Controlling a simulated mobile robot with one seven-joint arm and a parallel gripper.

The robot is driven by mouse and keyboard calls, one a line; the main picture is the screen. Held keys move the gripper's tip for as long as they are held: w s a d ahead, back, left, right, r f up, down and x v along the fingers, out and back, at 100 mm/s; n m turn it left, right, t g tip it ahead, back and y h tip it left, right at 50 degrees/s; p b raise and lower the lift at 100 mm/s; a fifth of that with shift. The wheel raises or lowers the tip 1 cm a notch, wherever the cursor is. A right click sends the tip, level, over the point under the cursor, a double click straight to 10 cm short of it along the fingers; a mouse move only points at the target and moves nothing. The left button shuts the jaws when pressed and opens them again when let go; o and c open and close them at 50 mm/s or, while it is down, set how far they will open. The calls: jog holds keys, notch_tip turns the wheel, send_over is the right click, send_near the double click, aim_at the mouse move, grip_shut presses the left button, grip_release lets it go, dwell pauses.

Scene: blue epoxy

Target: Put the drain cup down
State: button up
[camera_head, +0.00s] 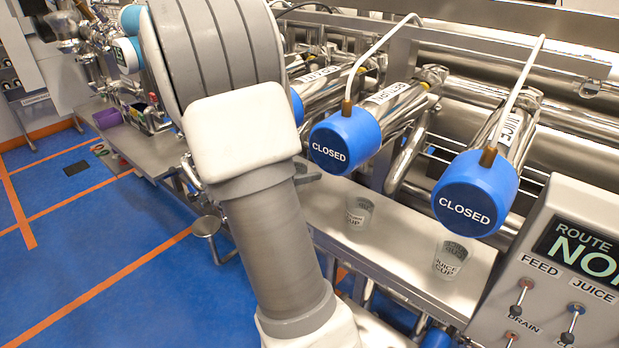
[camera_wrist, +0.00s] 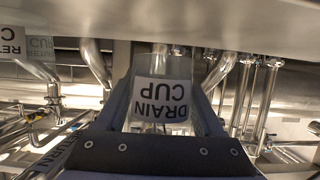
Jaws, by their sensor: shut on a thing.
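The drain cup (camera_wrist: 163,95) is a clear cup with a white "DRAIN CUP" label that reads upside down in the wrist view. My gripper (camera_wrist: 165,108) is shut on it, with a dark finger on each side. In the head view my own arm hides the drain cup and most of the gripper. I cannot tell whether the cup's base touches a surface.
On the steel bench (camera_head: 400,272), a clear cup labelled "JUICE CUP" (camera_head: 451,258) stands below a blue "CLOSED" valve (camera_head: 474,193). Another clear cup (camera_head: 357,212) stands to its left, under a second blue valve (camera_head: 345,140). A control panel (camera_head: 575,265) is at right.

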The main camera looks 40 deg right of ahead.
jog(key=shift+w+d, duration=0.1)
jog(key=shift+d, duration=1.5)
jog(key=shift+a+f+b, duration=0.15)
jog(key=shift+f+b, duration=0.15)
jog(key=shift+f, duration=1.4)
jog(key=shift+f, duration=0.2)
jog(key=o, duration=1.4)
jog(key=shift+r, duration=0.1)
